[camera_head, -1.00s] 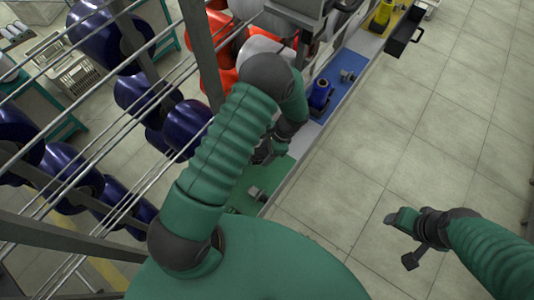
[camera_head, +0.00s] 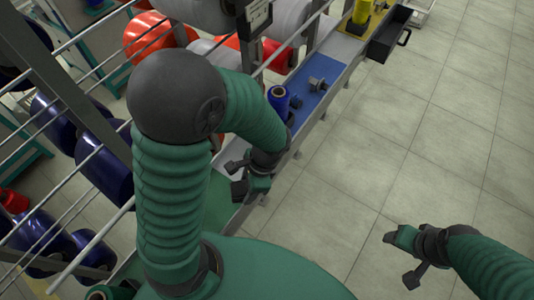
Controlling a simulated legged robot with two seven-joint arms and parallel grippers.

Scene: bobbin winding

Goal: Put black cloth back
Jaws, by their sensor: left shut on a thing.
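My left gripper (camera_head: 241,178) is over the near end of the long rail beside the winding rack, at the edge of the green section (camera_head: 215,205). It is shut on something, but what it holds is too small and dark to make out. I cannot make out the black cloth anywhere. My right gripper (camera_head: 402,258) hangs over the bare floor at the right, with its fingers apart and nothing seen between them.
A blue bobbin (camera_head: 279,98) stands on the blue section (camera_head: 305,90) of the rail, beside a small grey fitting (camera_head: 317,85). Rack bars and large bobbins fill the left. The right floor is clear.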

